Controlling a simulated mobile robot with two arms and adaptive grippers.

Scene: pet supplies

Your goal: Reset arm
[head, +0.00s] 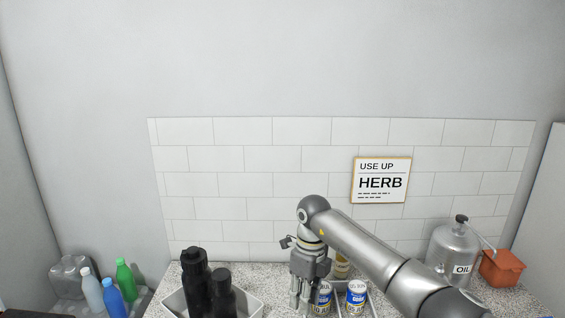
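My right arm comes in from the lower right. Its gripper (300,300) points down over the counter, between the tray with dark bottles and the labelled cans. Its fingers are small and close to the bottom edge of the view, so I cannot tell how far apart they are or whether anything is between them. My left gripper is not in view.
A white tray (252,303) holds black bottles (196,282). Blue-labelled cans (356,296) stand in a rack just right of the gripper. A metal oil can (453,250) and an orange pot (502,268) stand at right. Coloured bottles (124,280) stand at left.

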